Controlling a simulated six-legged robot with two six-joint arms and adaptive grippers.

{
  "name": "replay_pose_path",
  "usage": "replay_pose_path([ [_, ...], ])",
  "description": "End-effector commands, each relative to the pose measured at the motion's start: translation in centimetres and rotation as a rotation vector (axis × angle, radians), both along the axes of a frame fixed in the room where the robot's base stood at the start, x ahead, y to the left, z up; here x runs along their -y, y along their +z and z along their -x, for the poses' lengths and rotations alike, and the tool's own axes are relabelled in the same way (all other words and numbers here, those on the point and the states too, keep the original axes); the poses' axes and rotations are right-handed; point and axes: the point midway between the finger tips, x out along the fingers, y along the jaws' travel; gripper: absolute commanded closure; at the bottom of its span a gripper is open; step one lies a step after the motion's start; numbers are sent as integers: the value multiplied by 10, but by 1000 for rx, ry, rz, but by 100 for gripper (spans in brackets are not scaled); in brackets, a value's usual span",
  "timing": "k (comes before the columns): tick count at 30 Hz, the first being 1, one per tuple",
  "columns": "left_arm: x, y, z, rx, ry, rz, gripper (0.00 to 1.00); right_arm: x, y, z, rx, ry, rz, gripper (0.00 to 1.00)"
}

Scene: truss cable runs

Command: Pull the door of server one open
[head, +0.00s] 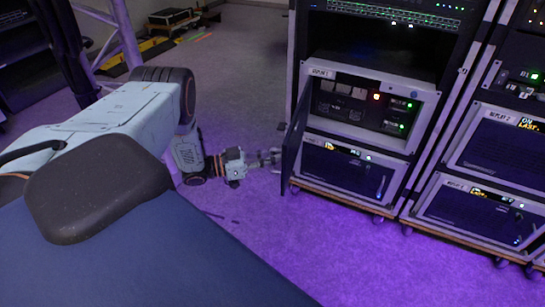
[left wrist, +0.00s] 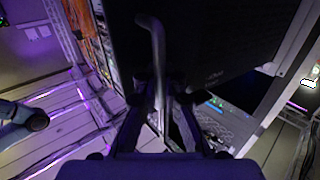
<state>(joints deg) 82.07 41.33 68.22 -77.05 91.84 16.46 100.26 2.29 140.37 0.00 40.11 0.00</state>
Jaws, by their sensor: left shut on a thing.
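The door of server one (head: 294,125) is a dark panel on the left side of the upper server bay (head: 370,108). It stands swung out, seen nearly edge-on, and the bay's front is exposed with orange and green lights. My left gripper (head: 275,159) is at the door's outer face, low on the panel. In the left wrist view the door (left wrist: 215,40) is a dark plate and its handle (left wrist: 155,42) is a grey bent bar. The left gripper (left wrist: 161,95) is shut on this handle. The right gripper is not in view.
Below the open bay is a closed dark unit (head: 345,170) with its own handle. Another rack (head: 490,150) with closed units stands to the right. A dark case (head: 173,17) lies at the back.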

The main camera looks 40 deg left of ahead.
Motion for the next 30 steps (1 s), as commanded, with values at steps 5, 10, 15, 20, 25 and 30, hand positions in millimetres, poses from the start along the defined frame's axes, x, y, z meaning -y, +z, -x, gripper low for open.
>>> replay_pose_path([
  [5, 2, -5, 5, -15, -9, 3, 84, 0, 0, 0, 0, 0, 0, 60],
  [10, 0, -3, 4, -10, -7, 1, 70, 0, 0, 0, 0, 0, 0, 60],
  [15, 0, -2, 3, -7, -6, 1, 69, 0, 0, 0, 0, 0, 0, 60],
  [20, -1, -2, 4, -5, -4, 0, 69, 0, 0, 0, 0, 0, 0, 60],
  [25, -13, -2, 18, -5, -1, 0, 69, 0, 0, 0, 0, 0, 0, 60],
  [30, -35, -2, 46, -6, 0, -1, 69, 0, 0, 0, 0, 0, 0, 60],
])
